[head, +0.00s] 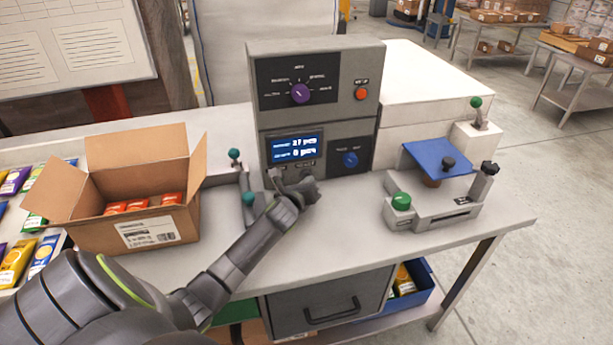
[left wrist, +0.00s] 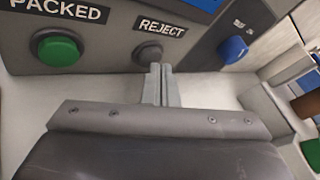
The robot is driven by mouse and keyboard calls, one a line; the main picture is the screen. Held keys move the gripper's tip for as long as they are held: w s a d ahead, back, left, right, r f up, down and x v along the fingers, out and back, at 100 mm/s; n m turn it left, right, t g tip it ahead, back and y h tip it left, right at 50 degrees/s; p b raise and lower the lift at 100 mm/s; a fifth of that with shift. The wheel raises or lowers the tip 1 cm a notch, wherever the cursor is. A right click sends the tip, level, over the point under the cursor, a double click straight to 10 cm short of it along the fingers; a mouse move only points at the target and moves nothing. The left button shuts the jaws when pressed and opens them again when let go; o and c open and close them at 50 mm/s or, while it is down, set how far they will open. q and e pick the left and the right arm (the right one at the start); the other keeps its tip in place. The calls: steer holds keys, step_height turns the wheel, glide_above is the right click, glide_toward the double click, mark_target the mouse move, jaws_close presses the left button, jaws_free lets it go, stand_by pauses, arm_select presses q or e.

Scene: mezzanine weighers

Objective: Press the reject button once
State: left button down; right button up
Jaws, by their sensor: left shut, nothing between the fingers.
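The gripper hides the reject button there. My right gripper is not in view.
The green "PACKED" button (left wrist: 60,48) is left of the reject button, and a blue knob (left wrist: 232,50) is right. In the head view, an open carton (head: 95,222) stands left of my arm. A fixture with a blue plate (head: 437,157) stands right.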

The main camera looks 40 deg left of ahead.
arm_select(q)
steer(key=shift+w+a, duration=0.15)
steer(key=shift+a, duration=0.05)
steer(key=shift+d+r, duration=0.1)
stand_by(0.5)
steer(key=shift+s+d+p, duration=0.35)
steer(key=shift+p, duration=0.2)
steer(key=shift+s+d, duration=0.2)
steer(key=shift+s+d+p, duration=1)
steer(key=shift+s+d, duration=0.2)
steer(key=shift+d, duration=0.2)
steer(key=shift+s+d, duration=0.4)
steer(key=shift+d, duration=0.1)
